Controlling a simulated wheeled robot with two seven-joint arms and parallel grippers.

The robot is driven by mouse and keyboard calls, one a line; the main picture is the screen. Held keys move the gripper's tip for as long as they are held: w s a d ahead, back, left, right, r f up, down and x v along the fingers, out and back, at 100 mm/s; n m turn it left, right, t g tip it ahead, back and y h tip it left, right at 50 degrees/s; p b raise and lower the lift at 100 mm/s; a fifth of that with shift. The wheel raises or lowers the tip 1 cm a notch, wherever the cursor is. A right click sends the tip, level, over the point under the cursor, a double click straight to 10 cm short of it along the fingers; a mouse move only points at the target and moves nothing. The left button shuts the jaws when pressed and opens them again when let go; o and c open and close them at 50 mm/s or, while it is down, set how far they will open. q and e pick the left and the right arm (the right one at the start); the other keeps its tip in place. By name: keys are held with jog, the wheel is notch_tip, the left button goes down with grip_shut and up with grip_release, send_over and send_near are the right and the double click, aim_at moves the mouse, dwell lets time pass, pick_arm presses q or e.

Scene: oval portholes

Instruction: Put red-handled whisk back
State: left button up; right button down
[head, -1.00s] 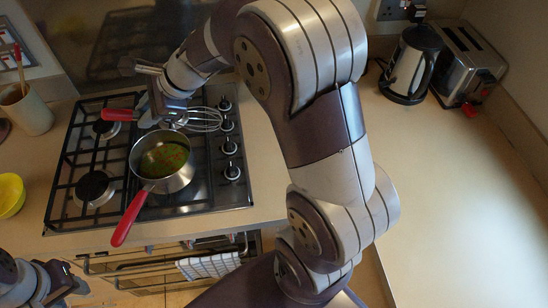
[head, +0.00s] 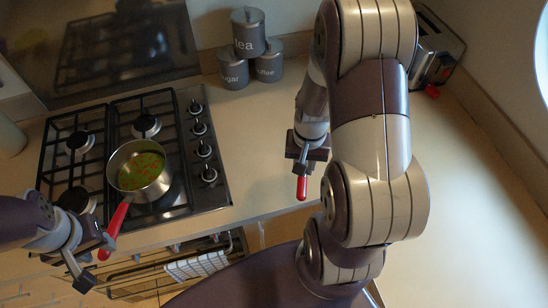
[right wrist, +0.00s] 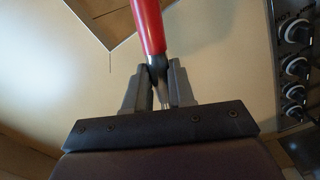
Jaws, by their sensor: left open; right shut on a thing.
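The whisk's red handle (head: 302,188) points down from my right gripper (head: 305,158) in the head view; its wire end is hidden. In the right wrist view the red handle (right wrist: 150,25) rises from between the fingers of my right gripper (right wrist: 160,88), which is shut on the whisk over the counter, right of the hob. My left gripper (head: 94,262) is open at the end of the saucepan's red handle (head: 117,221). I cannot tell whether its fingers are around that handle.
A saucepan (head: 142,172) with green and red contents sits on the gas hob (head: 216,190). Canisters (head: 247,35) stand at the back, with a toaster (head: 436,50) at the right. A towel (head: 196,265) hangs on the oven front. The right counter (head: 470,200) is clear.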

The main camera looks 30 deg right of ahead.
jog(key=shift+a, duration=0.15)
jog(key=p, duration=0.3)
send_over(265, 172)
jog(key=shift+h, duration=0.3)
notch_tip(265, 172, down, 7)
jog(key=shift+r, duration=0.2)
jog(key=shift+w+f, duration=0.1)
jog(key=shift+f, duration=0.2)
notch_tip(265, 172, down, 3)
jog(key=shift+r+p, duration=0.1)
jog(key=shift+p, duration=0.45)
jog(key=shift+f, duration=0.55)
jog(key=c, duration=1.3)
grip_release()
jog(key=o, duration=0.3)
jog(key=shift+o, duration=0.2)
